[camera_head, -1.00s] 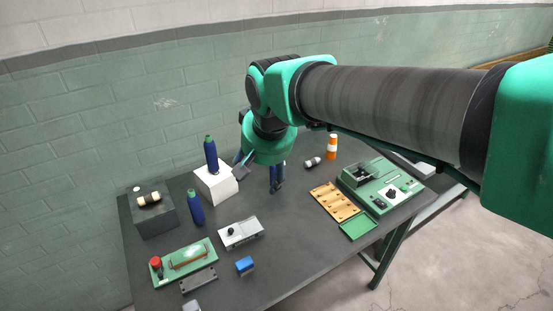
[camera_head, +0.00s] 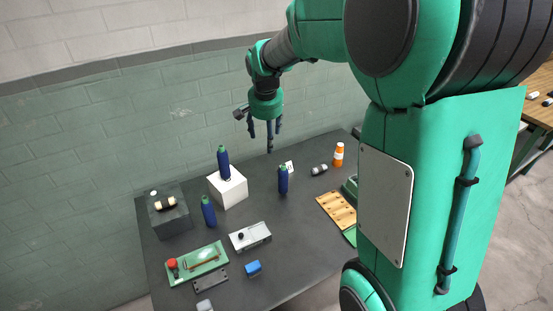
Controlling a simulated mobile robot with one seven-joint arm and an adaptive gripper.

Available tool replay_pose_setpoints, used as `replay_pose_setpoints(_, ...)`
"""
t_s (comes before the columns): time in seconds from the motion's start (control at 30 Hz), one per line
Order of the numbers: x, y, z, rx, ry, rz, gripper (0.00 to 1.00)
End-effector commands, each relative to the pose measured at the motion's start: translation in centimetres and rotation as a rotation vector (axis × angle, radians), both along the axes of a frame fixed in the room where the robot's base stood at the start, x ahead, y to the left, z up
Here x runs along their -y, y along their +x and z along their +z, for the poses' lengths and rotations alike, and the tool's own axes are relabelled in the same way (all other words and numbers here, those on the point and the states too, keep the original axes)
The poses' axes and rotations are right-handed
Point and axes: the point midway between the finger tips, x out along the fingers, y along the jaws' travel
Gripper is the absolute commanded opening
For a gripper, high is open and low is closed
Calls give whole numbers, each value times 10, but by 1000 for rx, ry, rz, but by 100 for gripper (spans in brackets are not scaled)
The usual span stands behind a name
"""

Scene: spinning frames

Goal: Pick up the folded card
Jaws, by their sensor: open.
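A small white folded card (camera_head: 289,167) with a dark mark stands on the dark table, near its back edge. It is just behind and to the right of a blue bottle with a green cap (camera_head: 283,180). My gripper (camera_head: 266,141) hangs above the back of the table, fingers pointing down, spread and empty. In the picture it is above and a little left of the card, apart from it.
A white block (camera_head: 232,192) bears another blue bottle (camera_head: 223,162), left of the card. An orange and white bottle (camera_head: 339,154) and a small cylinder (camera_head: 319,170) are to the right. A grey box (camera_head: 250,236) is nearer. My arm hides the table's right end.

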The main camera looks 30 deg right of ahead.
Motion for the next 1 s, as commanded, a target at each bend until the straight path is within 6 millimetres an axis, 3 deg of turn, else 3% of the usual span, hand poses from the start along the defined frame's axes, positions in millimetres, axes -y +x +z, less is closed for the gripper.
replay_pose_setpoints(0.5, 70, 92, -60, -62, 34, -248, 65)
replay_pose_setpoints(1.0, 138, 147, -152, -114, 56, -484, 65)
